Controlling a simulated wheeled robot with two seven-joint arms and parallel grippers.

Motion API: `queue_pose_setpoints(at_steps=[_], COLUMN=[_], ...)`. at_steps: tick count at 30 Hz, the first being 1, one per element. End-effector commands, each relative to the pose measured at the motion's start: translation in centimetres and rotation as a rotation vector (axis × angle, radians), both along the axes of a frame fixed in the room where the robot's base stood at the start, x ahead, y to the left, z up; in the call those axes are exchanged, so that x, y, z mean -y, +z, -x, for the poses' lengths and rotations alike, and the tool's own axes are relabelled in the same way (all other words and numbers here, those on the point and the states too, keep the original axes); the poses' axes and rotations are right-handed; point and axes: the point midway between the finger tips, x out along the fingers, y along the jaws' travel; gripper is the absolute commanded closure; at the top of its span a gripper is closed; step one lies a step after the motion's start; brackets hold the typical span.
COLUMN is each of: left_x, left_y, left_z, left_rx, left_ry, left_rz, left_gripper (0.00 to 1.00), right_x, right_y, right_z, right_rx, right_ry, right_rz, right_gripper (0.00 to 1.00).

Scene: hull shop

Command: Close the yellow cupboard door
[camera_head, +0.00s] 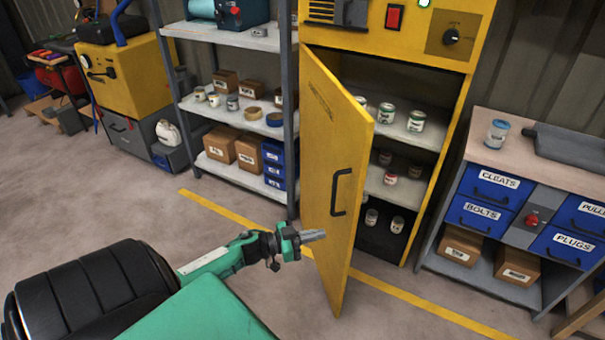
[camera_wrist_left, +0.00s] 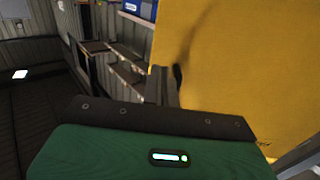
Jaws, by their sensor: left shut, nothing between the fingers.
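The yellow cupboard (camera_head: 452,100) stands at the centre right in the head view. Its yellow door (camera_head: 322,165) is swung well open toward me, hinged on the left, with a black handle (camera_head: 340,192) on its face. My left gripper (camera_head: 318,235) is shut and empty, just left of the door's lower part. In the left wrist view the closed fingers (camera_wrist_left: 162,88) show in front of the yellow door panel (camera_wrist_left: 240,75), which fills the right side. I cannot tell whether the fingertips touch the door. My right gripper is not in view.
Cans (camera_head: 416,121) stand on the cupboard shelves. A grey shelf rack (camera_head: 235,172) with boxes stands left of the cupboard. A workbench with blue drawers (camera_head: 495,187) stands at the right. A yellow floor line (camera_head: 420,303) crosses bare floor.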

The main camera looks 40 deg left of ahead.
Motion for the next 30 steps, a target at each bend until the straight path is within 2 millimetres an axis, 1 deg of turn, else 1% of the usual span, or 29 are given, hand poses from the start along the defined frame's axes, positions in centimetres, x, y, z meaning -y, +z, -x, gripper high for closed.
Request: queue_pose_setpoints(at_steps=[1,6,12,18,30], left_x=[0.5,2.0,3.3,3.7,3.9], left_y=[0.1,0.1,0.0,0.0,0.0], left_z=[-0.9,-3.4,-5.3,-5.9,-6.2], left_rx=[0.004,0.003,0.001,0.001,0.0], left_ry=[0.0,0.001,0.001,0.0,0.004], left_rz=[0.001,0.002,0.002,-0.001,0.0], left_gripper=[1.0,1.0,1.0,1.0,1.0], right_x=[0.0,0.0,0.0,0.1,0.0], right_y=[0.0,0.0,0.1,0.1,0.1], right_z=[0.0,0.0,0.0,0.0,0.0], right_rx=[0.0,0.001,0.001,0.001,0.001], right_ry=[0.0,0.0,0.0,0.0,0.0], right_rz=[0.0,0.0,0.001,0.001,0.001], right_gripper=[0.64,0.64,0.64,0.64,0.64])
